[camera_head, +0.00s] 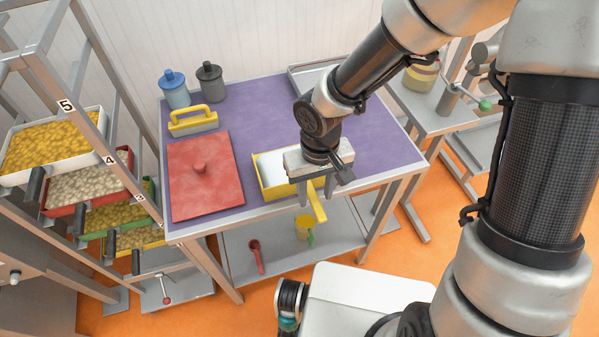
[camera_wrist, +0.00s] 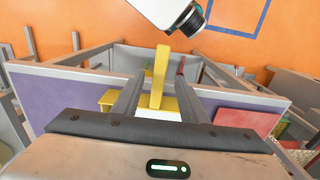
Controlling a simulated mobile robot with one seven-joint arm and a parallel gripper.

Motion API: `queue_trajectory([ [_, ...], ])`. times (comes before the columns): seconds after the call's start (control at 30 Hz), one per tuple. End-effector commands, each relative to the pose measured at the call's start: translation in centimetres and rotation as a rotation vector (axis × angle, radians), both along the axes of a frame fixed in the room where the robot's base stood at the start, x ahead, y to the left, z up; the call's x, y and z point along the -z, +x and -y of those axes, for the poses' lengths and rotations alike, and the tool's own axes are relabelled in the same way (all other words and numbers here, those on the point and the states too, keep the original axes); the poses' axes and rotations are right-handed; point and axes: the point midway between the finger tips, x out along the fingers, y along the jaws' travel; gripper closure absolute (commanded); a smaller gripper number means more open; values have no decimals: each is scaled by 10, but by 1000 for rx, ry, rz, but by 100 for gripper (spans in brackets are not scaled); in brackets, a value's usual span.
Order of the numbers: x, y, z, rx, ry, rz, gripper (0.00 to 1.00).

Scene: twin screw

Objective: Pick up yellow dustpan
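The yellow dustpan (camera_head: 264,184) lies on the purple table top, with something white in its pan. Its yellow handle (camera_head: 317,206) sticks out over the table's front edge. My gripper (camera_head: 319,190) is over the handle side of the dustpan and hides part of it. In the wrist view my gripper (camera_wrist: 159,82) has its two fingers apart, with the yellow dustpan handle (camera_wrist: 158,76) showing between them. A gap shows on both sides of the handle. I cannot tell how far down the fingers reach.
On the purple table (camera_head: 233,121) are a red lidded board (camera_head: 205,180), a yellow-handled brush (camera_head: 193,122), a blue jar (camera_head: 175,92) and a dark jar (camera_head: 210,82). A rack with food trays (camera_head: 52,150) stands at left. The lower shelf (camera_head: 280,240) holds a red scoop (camera_head: 256,256) and a yellow cup (camera_head: 302,228).

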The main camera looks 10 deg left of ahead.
Motion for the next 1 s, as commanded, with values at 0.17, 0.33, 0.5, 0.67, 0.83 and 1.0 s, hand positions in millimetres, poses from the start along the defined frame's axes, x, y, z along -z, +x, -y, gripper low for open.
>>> queue_trajectory([
  [0.17, 25, 4, -2, -1, -1, -5, 61],
  [0.33, 46, 5, -3, 0, -1, -3, 61],
  [0.5, 51, 6, -2, 1, 0, 0, 61],
  [0.67, 50, 6, -3, 1, 0, 0, 66],
  [0.83, 50, 6, -2, 1, 0, 0, 95],
  [1.0, 50, 6, -3, 0, 1, 1, 100],
])
